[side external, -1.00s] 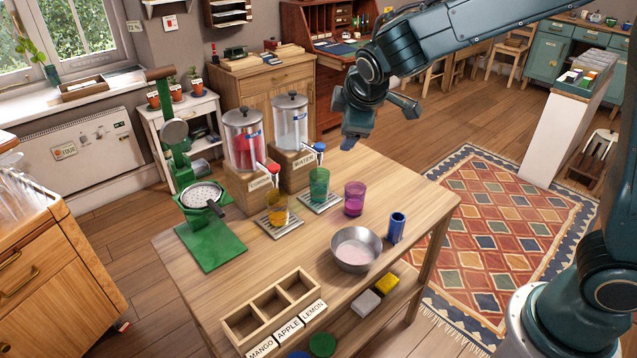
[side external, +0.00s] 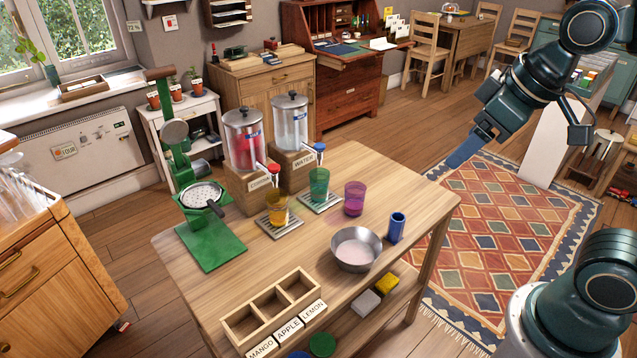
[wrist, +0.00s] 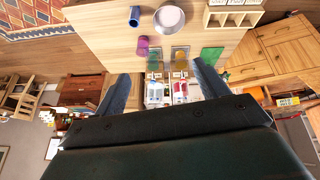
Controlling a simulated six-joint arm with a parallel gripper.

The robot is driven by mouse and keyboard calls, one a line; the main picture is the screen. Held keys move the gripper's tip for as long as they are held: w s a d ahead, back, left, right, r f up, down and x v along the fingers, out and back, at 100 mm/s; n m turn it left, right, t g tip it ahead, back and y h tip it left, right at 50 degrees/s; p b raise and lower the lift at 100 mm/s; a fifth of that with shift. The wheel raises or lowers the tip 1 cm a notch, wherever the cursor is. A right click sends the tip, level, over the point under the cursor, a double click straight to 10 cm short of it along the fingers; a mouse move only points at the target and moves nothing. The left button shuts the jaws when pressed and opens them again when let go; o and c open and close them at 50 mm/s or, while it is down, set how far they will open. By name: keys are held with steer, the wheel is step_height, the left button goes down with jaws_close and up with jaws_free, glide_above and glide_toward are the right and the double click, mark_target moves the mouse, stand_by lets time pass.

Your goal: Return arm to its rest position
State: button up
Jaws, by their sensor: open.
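My gripper (side external: 467,150) is in the air to the right of the wooden table (side external: 215,290), over the rug. It is empty. In the wrist view, the two fingers of my gripper (wrist: 160,92) stand wide apart with the table beyond them. On the table are an orange glass (side external: 277,209), a green glass (side external: 319,185) and a purple glass (side external: 354,199), all upright. The orange and green glasses stand on drip trays in front of the dispensers. My gripper touches none of them.
A red-filled dispenser (side external: 244,140) and a clear dispenser (side external: 290,125) stand at the table's back. A green press (side external: 200,205), a metal bowl (side external: 356,249), a blue cup (side external: 397,227) and a divided wooden box (side external: 272,307) are also there. The space above the rug (side external: 500,235) is open.

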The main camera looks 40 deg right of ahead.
steer(key=s+m, duration=0.1)
steer(key=s, duration=0.5)
steer(key=shift+f+m, duration=0.25)
steer(key=shift+m, duration=0.15)
stand_by(0.7)
